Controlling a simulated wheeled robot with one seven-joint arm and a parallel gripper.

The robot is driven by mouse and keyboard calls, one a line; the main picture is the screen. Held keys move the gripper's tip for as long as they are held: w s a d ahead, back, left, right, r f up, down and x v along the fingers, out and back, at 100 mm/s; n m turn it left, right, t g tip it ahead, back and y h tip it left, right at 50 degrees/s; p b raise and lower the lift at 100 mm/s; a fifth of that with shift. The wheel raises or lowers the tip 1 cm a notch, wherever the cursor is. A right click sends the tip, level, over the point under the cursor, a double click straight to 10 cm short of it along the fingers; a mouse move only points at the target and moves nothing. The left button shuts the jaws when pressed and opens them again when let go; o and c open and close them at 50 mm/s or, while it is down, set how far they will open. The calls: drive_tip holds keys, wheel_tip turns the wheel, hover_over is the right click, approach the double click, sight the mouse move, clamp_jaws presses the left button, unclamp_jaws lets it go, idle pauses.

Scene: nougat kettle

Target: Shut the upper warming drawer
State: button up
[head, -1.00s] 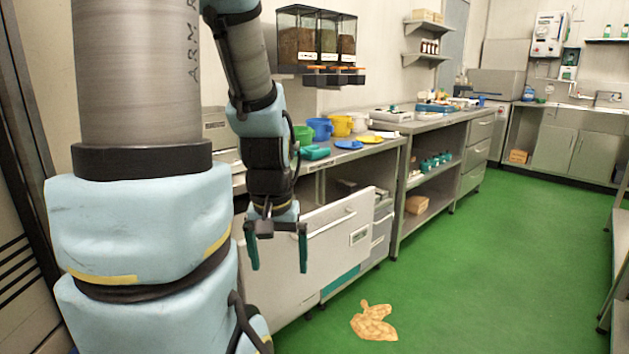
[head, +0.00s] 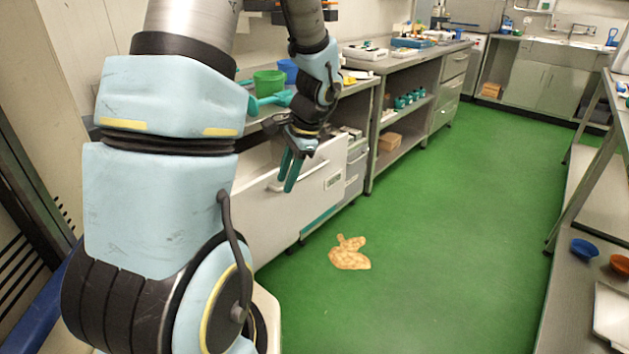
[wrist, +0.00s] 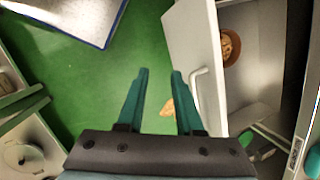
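The upper warming drawer stands pulled out of the steel counter unit, with its wide white front (head: 250,215) and bar handle facing the aisle. In the wrist view its front (wrist: 188,35) and handle (wrist: 194,88) are right of the fingers, and the open inside (wrist: 255,75) shows beyond. A brown bowl with food (wrist: 230,46) sits in it. My gripper (head: 291,172) is in front of the drawer front, near its upper edge. In the wrist view the two teal fingers (wrist: 160,72) are apart and empty. I cannot tell whether a finger touches the front.
A tan patch (head: 350,253) lies on the green floor. A green cup (head: 268,83) stands on the counter. At right is a steel bench with a blue bowl (head: 584,250) and an orange bowl (head: 620,264). The aisle floor between is otherwise clear.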

drive_tip(key=w+d+f+m+t, duration=0.1)
drive_tip(key=w+d+m, duration=0.1)
drive_tip(key=w+d+f+m+y, duration=0.1)
drive_tip(key=w+d+f+m, duration=0.1)
drive_tip(key=d+m, duration=0.1)
drive_tip(key=w+d+f+m+t+y, duration=0.1)
drive_tip(key=w+d+f+m, duration=0.1)
drive_tip(key=w+d+m, duration=0.1)
drive_tip(key=shift+w+f+t, duration=0.1)
drive_tip(key=shift+f+t, duration=0.1)
drive_tip(key=shift+t, duration=0.1)
drive_tip(key=c, duration=0.5)
drive_tip(key=w+d+f+m+t+y, duration=0.1)
drive_tip(key=w+d+f+m+t, duration=0.2)
drive_tip(key=d+m, duration=0.3)
drive_tip(key=shift+w+d+f, duration=0.45)
drive_tip(key=shift+w+d, duration=0.25)
drive_tip(key=shift+d, duration=0.45)
drive_tip(key=p, duration=0.3)
approach(309, 186)
drive_tip(key=x, duration=0.5)
drive_tip(key=shift+s+f, duration=0.1)
drive_tip(key=shift+f, duration=0.2)
drive_tip(key=shift+w+a, duration=0.25)
drive_tip(key=shift+w+a+f, duration=0.1)
drive_tip(key=w+a+b, duration=0.5)
drive_tip(key=w+a, duration=1.3)
drive_tip(key=w, duration=0.1)
drive_tip(key=shift+w+a+b, duration=0.35)
drive_tip(key=shift+b, duration=0.05)
